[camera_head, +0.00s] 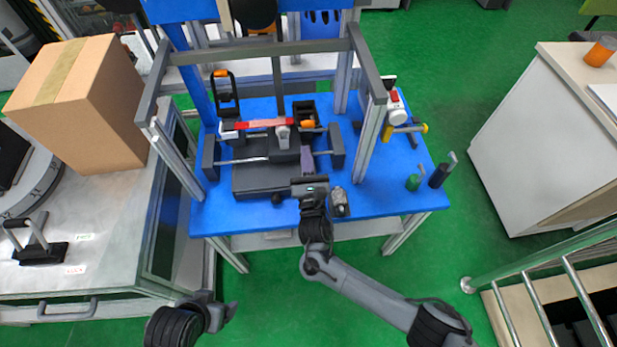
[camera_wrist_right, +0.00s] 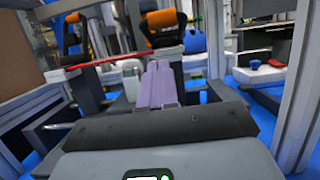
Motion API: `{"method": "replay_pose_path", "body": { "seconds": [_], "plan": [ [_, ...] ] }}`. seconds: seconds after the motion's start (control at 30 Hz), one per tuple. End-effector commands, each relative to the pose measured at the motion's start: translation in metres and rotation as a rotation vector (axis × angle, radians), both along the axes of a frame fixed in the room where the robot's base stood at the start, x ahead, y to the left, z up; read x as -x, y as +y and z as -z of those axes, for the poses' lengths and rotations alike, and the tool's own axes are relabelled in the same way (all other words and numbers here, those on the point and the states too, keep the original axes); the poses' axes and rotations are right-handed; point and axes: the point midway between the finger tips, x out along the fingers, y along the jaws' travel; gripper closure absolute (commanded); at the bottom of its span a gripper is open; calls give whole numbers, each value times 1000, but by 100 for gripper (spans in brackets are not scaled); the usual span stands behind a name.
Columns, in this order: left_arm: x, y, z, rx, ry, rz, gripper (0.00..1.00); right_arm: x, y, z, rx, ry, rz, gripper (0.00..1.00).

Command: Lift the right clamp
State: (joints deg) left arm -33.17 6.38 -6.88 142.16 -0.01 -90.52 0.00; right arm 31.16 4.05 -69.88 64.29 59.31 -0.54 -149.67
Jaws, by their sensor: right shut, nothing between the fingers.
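The right clamp, black with an orange tip (camera_head: 308,124), is at the right end of the red bar on the drop tower. Its orange and black handle shows large in the right wrist view (camera_wrist_right: 163,24), lowered towards the camera. The left clamp (camera_head: 223,90) stands upright with an orange top; it shows at left in the wrist view (camera_wrist_right: 72,30). My right gripper (camera_head: 307,153) is just in front of and below the right clamp, apart from it. Its purple-grey fingers (camera_wrist_right: 158,72) are together and empty. My left gripper (camera_head: 230,312) hangs low in front of the table; its fingers are unclear.
Grey frame posts (camera_head: 370,140) stand on both sides of the blue table (camera_head: 400,195). A red bar (camera_head: 262,123) lies across the black fixture (camera_head: 262,180). Small tools (camera_head: 440,172) stand at the table's right. A cardboard box (camera_head: 85,105) is at left.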

Motion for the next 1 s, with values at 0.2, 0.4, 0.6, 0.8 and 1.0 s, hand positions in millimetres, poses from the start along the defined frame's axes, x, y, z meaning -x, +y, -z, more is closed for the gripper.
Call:
{"method": "replay_pose_path", "body": {
  "seconds": [0.2,0.4,0.6,0.8,1.0],
  "plan": [
    [1,1,9,-3,3,1,20,-14,1,-23,-1,-1,-1,100],
    [1,2,11,-8,3,5,20,-19,2,-34,0,0,0,100],
    [1,3,11,-14,3,8,20,-20,2,-36,0,1,-1,100],
    [1,3,11,-14,2,9,20,-20,2,-36,0,1,0,100],
    [1,3,2,-11,2,7,20,-20,2,-41,1,11,0,100]
  ]
}}
